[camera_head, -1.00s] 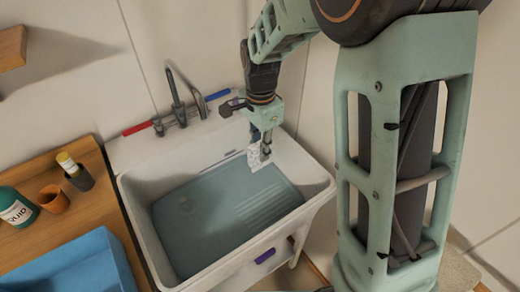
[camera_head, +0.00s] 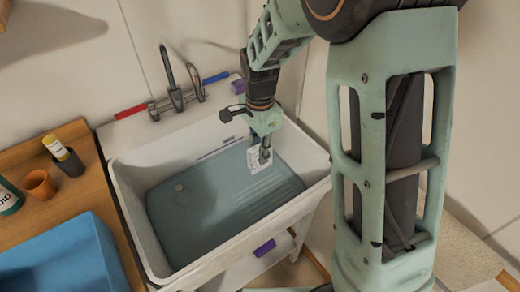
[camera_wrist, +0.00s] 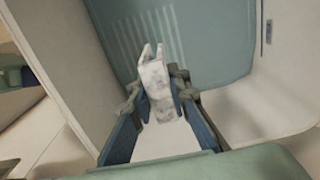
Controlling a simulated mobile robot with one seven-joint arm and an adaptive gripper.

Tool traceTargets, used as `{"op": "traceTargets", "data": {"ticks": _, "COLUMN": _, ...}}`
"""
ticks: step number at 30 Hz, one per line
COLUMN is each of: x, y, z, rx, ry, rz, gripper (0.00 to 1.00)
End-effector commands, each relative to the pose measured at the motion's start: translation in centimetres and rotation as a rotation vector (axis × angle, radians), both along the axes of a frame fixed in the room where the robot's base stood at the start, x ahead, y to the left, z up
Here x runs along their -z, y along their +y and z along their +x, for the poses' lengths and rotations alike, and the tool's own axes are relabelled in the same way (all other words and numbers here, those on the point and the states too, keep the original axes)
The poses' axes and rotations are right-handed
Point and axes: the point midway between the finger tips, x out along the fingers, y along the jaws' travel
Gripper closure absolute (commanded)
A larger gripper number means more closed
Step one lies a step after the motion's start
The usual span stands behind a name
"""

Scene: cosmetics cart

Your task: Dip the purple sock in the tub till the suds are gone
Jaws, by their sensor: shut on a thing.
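My gripper (camera_head: 264,155) is shut on a whitish, blotchy piece of cloth (camera_head: 253,160), which looks like the sock under suds. Little or no purple shows on it. In the wrist view the cloth (camera_wrist: 156,75) stands up between the two fingers of my gripper (camera_wrist: 157,95), with a forked end. The white tub (camera_head: 130,205) holds blue-grey water (camera_head: 200,210) with a ribbed washboard slope at its right. The cloth is over the back right part of the water. I cannot tell whether its lower end touches the surface.
A tap (camera_head: 172,80) with red and blue handles stands at the tub's back. A purple block (camera_head: 237,87) sits on the back ledge; another purple item (camera_head: 264,248) is below the front rim. A blue bin (camera_head: 60,260) and orange cup (camera_head: 39,183) stand left.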

Motion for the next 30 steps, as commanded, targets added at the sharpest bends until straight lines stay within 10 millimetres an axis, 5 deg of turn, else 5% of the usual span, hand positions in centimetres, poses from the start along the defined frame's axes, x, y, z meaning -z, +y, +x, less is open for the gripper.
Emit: {"op": "traceTargets", "data": {"ticks": 30, "x": 10.6, "y": 0.0, "z": -0.1, "rx": 0.000, "ry": 0.002, "rz": -0.001, "gripper": 1.00}}
